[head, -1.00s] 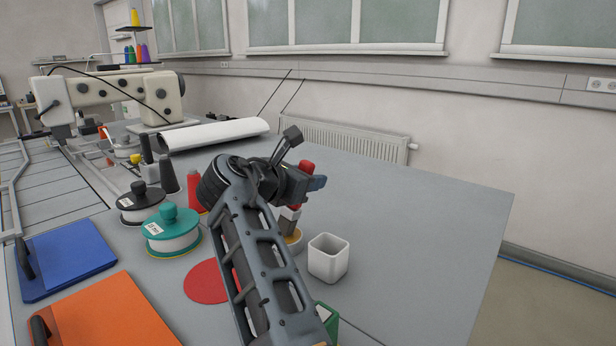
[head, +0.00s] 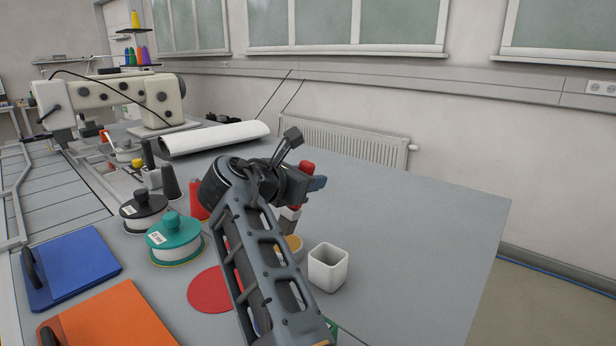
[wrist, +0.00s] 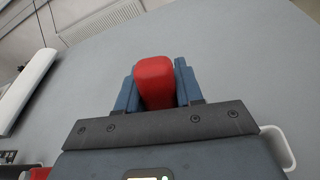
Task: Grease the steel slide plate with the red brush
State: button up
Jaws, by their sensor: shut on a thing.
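My gripper (head: 312,184) is shut on the red brush (head: 307,167) and holds it upright over the grey table. Its red handle end sticks up above the jaws. In the wrist view the red handle (wrist: 155,82) sits between the two blue fingers of my gripper (wrist: 157,88). Below the jaws a grey and white lower part shows in the head view, partly behind my arm. Its tip is above or in front of a yellow-rimmed round thing (head: 293,243); I cannot tell whether they touch. I cannot make out the steel slide plate for certain in either view.
A white square cup (head: 328,268) stands close right of my arm. A red disc (head: 208,290), teal-lidded spool (head: 174,240) and black-lidded spool (head: 143,211) are to the left. Blue (head: 70,268) and orange (head: 112,322) boards lie front left. The table's right side is clear.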

jog(key=shift+r+p, duration=2.3)
jog(key=shift+p, duration=0.2)
